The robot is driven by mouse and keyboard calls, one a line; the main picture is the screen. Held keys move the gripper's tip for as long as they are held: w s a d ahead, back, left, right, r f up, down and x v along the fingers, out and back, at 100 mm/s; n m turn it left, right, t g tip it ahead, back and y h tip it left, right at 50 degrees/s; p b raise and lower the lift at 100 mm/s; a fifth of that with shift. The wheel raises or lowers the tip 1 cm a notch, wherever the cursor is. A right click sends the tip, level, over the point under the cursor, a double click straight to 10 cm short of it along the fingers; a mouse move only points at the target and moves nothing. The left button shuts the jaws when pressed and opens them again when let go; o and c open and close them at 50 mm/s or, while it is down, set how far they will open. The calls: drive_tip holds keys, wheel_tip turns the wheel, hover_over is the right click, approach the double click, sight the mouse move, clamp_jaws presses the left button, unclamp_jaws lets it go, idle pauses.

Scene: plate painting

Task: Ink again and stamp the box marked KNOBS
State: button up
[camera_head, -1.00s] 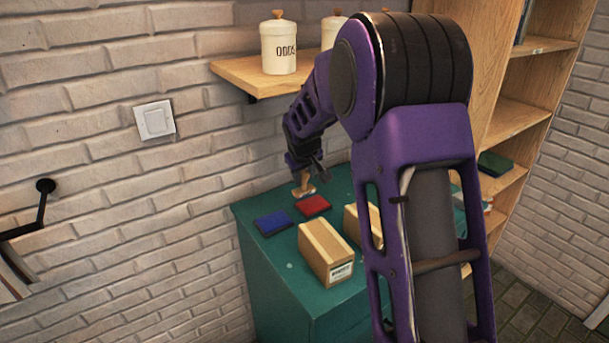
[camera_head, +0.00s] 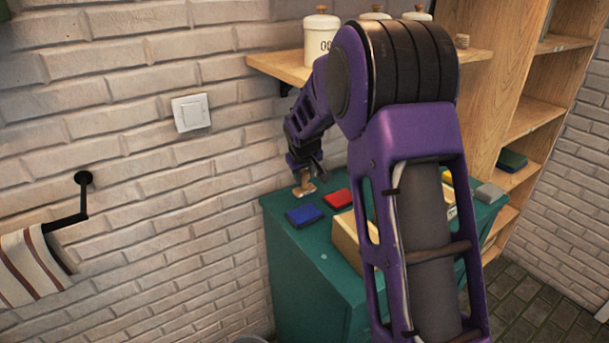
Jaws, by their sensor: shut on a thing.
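My gripper (camera_head: 304,172) is shut on a small wooden stamp (camera_head: 303,188) and holds it upright by the back left of the green cabinet top. I cannot tell whether the stamp's foot touches the surface. A blue ink pad (camera_head: 304,215) lies just in front of the stamp, and a red ink pad (camera_head: 337,198) lies to its right. A cardboard box (camera_head: 345,240) stands in front of the red pad, mostly hidden behind my arm. No KNOBS marking can be read, so I cannot tell which box bears it.
The green cabinet (camera_head: 307,280) stands against the brick wall. A yellow item (camera_head: 446,177) and a grey block (camera_head: 489,192) lie at its right. A shelf (camera_head: 280,69) with canisters is above. A striped towel (camera_head: 34,267) hangs at left. My arm hides the middle of the top.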

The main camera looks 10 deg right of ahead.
sight(305, 194)
drive_tip(key=shift+f+b, duration=0.45)
drive_tip(key=shift+f, duration=1.8)
drive_tip(key=shift+f+b, duration=0.35)
drive_tip(key=shift+f, duration=0.45)
drive_tip(key=shift+f+b, duration=0.6)
drive_tip(key=shift+b, duration=0.05)
drive_tip(key=shift+r, duration=0.1)
drive_tip(key=shift+r+p, duration=1.5)
drive_tip(key=shift+r, duration=2)
